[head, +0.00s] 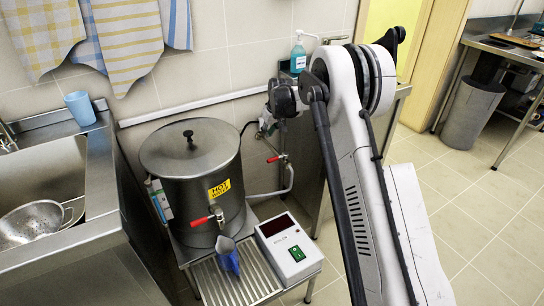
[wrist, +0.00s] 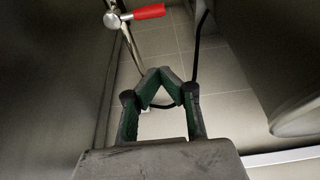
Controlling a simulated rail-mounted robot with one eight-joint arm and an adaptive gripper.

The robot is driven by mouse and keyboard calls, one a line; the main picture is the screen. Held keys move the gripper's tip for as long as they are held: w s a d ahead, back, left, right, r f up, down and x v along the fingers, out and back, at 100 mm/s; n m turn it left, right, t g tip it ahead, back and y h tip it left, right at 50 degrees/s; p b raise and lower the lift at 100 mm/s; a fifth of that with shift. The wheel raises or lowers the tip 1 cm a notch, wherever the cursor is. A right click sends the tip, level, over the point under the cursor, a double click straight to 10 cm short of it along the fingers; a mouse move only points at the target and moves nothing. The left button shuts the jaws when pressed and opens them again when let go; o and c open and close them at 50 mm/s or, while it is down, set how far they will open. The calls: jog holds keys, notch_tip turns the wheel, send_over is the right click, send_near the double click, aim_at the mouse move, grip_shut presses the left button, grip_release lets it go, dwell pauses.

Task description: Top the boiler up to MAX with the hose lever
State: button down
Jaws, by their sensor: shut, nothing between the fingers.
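The boiler (head: 208,195) is a grey steel pot with a closed lid and a yellow HOT WATER label. Its own red-handled tap (head: 200,221) is at the front, and a sight gauge (head: 160,202) is on its left side; its level is too small to read. The hose lever (head: 275,159) is red, on pipework right of the boiler; it also shows at the top of the wrist view (wrist: 149,11). My gripper (wrist: 160,76) is shut and empty, with the lever beyond its fingertips and to the left, apart from them.
A sink counter (head: 100,205) is at left. A soap bottle (head: 298,55) stands behind my arm. Open floor lies to the right.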

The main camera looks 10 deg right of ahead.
aim_at(277, 159)
notch_tip(277, 159, down, 12)
jog(key=b, duration=0.4)
jog(key=shift+d+r, duration=0.15)
jog(key=shift+d, duration=0.05)
dwell(0.5)
